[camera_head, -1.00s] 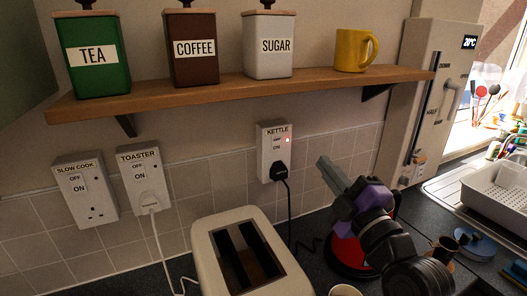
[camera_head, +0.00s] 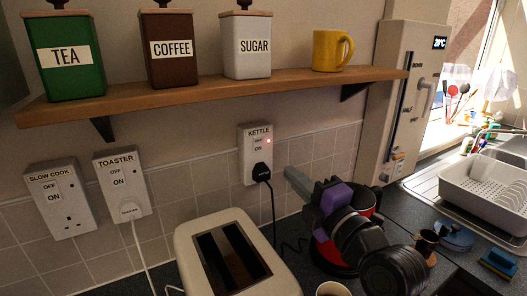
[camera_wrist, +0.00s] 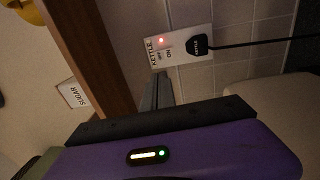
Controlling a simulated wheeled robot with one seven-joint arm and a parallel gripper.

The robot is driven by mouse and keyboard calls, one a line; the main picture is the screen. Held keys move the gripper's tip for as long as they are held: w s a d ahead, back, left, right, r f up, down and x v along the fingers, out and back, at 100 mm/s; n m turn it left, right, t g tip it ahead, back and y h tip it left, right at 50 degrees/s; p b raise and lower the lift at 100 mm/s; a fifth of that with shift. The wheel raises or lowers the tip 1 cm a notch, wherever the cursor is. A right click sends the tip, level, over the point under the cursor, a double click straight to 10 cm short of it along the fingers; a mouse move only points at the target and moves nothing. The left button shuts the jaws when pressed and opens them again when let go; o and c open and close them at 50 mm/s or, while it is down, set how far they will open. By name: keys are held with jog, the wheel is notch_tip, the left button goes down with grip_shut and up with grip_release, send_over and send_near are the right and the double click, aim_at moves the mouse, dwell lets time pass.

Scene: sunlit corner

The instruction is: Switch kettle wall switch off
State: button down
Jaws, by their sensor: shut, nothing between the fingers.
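The kettle wall switch (camera_head: 257,144) is a white plate on the wall below the shelf, marked KETTLE, with OFF and ON on its rocker. A red light glows on it, and a black plug sits in its lower part. It also shows, turned on its side, in the wrist view (camera_wrist: 178,46). My gripper (camera_head: 291,174) is shut and empty. Its fingertips are to the right of and slightly below the switch in the head view, apart from it in the picture. In the wrist view the fingers (camera_wrist: 155,88) point toward the plate. The exact gap is unclear.
A toaster (camera_head: 190,243) stands in front below the switch. A red kettle (camera_head: 330,256) is partly hidden behind my arm. The wooden shelf (camera_head: 220,89) with canisters and a yellow mug (camera_head: 329,52) runs above. The toaster switch (camera_head: 118,180) and slow cook switch (camera_head: 58,200) are at left.

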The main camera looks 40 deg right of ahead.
aim_at(257, 141)
jog(key=b+x, duration=0.2)
jog(key=x, duration=1)
jog(key=shift+r, duration=0.15)
jog(key=shift+w+d, duration=0.2)
jog(key=shift+w, duration=0.45)
jog(key=shift+w+b, duration=0.2)
jog(key=shift+b, duration=0.15)
jog(key=shift+s+r, duration=0.1)
